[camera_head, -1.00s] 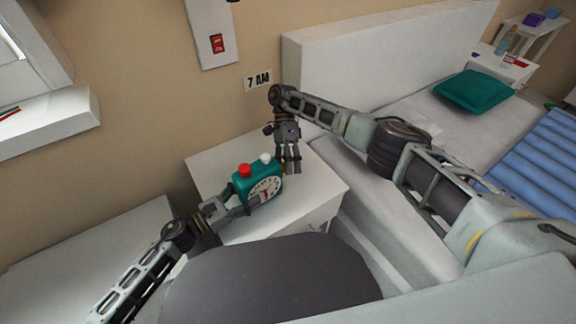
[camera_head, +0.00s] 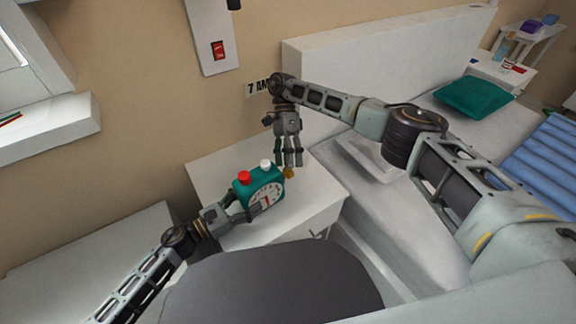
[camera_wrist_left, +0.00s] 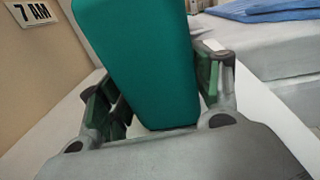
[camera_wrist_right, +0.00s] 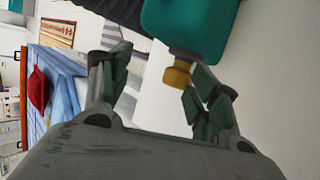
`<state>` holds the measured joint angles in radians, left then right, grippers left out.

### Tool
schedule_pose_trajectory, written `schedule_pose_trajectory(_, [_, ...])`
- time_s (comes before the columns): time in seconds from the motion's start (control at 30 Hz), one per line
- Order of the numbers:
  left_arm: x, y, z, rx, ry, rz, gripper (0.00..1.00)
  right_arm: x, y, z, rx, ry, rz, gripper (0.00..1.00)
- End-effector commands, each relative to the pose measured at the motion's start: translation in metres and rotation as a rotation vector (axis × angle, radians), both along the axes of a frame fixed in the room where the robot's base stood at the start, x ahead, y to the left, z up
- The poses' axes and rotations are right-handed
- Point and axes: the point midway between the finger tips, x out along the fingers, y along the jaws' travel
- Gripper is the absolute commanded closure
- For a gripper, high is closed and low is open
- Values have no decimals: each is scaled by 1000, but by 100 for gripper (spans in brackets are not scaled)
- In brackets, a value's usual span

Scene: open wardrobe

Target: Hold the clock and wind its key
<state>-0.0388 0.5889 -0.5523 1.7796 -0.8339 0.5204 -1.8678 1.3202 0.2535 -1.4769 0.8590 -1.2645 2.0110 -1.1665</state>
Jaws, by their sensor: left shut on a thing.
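The teal alarm clock (camera_head: 262,189) has a white dial and a red and a white button on top. It is at the nightstand; I cannot tell whether it touches the top. My left gripper (camera_head: 241,208) is shut on its near left side. In the left wrist view the clock's teal body (camera_wrist_left: 145,65) sits between the fingers. The gold key (camera_head: 289,173) sticks out from the clock's back. My right gripper (camera_head: 288,158) is open just above and behind it. In the right wrist view the key (camera_wrist_right: 178,74) lies between the parted fingers, closer to the right-hand one.
The white nightstand (camera_head: 318,189) has bare room around the clock. A wall with a "7 AM" sign (camera_head: 257,87) and a red switch (camera_head: 218,50) is behind. A bed with a green pillow (camera_head: 473,94) is at the right. A dark rounded seat (camera_head: 280,285) is in front.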

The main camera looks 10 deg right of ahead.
Motion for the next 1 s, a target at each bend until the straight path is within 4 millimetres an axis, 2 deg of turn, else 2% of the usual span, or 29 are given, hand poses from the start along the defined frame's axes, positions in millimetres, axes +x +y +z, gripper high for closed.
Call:
schedule_pose_trajectory(0.2, [3, 4, -2, 7, 0, 10, 55, 0, 0, 23, -2, 0, 2, 44])
schedule_pose_trajectory(0.43, [3, 4, -2, 7, 0, 10, 55, 0, 0, 38, -1, 1, 1, 44])
schedule_pose_trajectory(1.0, [3, 4, -3, 8, 1, 9, 56, 0, 1, 42, 3, 1, -4, 44])
